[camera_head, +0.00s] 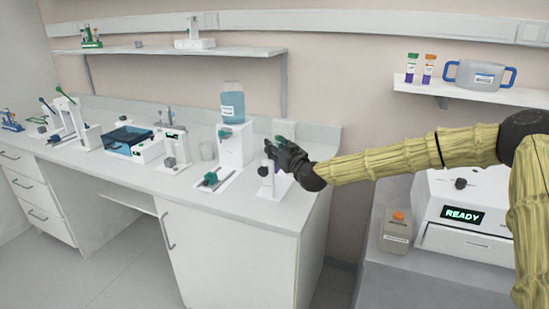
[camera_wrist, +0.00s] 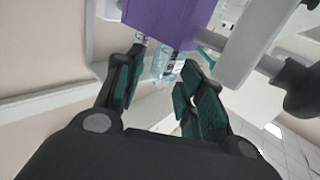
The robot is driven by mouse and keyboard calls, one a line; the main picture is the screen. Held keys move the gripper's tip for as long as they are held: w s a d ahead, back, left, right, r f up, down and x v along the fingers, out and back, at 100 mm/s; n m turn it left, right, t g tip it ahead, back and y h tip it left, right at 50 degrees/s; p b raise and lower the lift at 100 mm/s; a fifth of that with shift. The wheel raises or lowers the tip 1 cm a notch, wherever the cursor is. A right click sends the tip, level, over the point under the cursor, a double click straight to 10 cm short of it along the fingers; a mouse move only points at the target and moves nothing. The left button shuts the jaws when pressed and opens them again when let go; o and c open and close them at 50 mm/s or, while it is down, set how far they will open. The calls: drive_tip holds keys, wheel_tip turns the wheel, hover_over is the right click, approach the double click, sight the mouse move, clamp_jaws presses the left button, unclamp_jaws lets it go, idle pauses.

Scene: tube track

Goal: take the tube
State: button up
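My gripper (camera_head: 279,150) is at the right end of the long bench, over a small white stand (camera_head: 268,190). In the wrist view my gripper (camera_wrist: 165,62) has its two teal-padded fingers spread apart. A purple part (camera_wrist: 170,18), probably of the tube, lies just ahead of the fingertips, with a clear, labelled piece below it. I cannot tell whether a finger touches it. In the head view my gripper mostly hides what the stand holds. Two other tubes, one green-capped (camera_head: 411,68) and one orange-capped (camera_head: 429,69), stand on the right shelf.
A grey rod with a dark knob (camera_wrist: 300,85) is close at the right in the wrist view. A white dispenser with a blue bottle (camera_head: 232,102) stands left of my gripper. A machine reading READY (camera_head: 463,215) is at the right. A blue-handled container (camera_head: 480,75) sits on the shelf.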

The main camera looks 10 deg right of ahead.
drive_tip(key=c, duration=0.8)
drive_tip(key=shift+c, duration=0.2)
wheel_tip(320, 180, up, 10)
drive_tip(key=b, duration=0.1)
drive_tip(key=shift+b, duration=0.35)
drive_tip(key=shift+a, duration=0.1)
